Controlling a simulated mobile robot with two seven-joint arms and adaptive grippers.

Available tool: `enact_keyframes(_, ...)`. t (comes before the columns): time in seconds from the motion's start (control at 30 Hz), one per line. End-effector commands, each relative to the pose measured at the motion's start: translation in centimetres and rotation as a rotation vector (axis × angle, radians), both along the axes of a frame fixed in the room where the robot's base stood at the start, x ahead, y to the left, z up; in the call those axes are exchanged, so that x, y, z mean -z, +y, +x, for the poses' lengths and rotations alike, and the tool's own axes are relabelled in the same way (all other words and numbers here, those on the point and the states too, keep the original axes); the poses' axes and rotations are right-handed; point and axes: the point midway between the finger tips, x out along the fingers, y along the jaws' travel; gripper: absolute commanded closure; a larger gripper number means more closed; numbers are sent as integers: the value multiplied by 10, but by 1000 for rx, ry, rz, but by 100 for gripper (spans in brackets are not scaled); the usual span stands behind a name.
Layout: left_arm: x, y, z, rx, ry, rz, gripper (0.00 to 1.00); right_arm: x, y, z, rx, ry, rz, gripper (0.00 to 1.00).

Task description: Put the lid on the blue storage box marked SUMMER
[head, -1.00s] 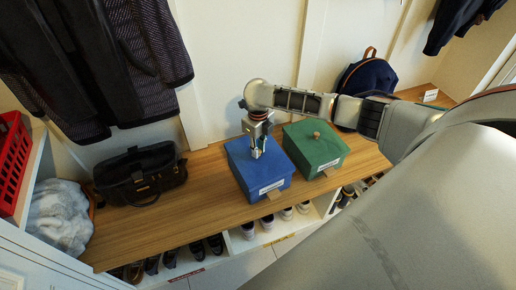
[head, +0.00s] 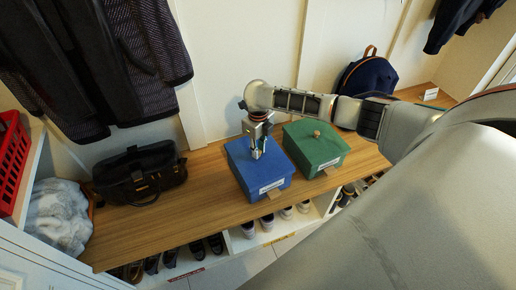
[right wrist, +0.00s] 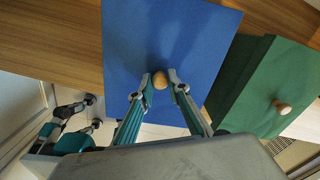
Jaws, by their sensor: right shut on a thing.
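The blue storage box (head: 268,189) stands on the wooden bench with a pale label on its front; the writing is too small to read. Its blue lid (head: 238,152) lies over the box top and looks lined up with it; any small gap cannot be told. My right gripper (head: 257,153) is above the lid, pointing down. In the right wrist view its fingers (right wrist: 160,78) are closed on the lid's round wooden knob (right wrist: 160,82). My left gripper (right wrist: 95,112) shows at the lower left of that view, fingers apart and empty.
A green lidded box (head: 318,152) stands close to the right of the blue one. A black bag (head: 140,178) sits to the left on the bench (head: 205,195). A navy backpack (head: 368,78) stands at the back right. Shoes fill cubbies below.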

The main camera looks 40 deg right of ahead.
Motion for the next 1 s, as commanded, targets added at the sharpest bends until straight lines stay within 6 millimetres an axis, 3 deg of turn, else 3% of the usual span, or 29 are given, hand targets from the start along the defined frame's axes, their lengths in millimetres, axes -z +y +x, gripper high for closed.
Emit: enact_keyframes(1.0,2,0,-1,-1,3,0,25,6,0,0,0,0,0,100)
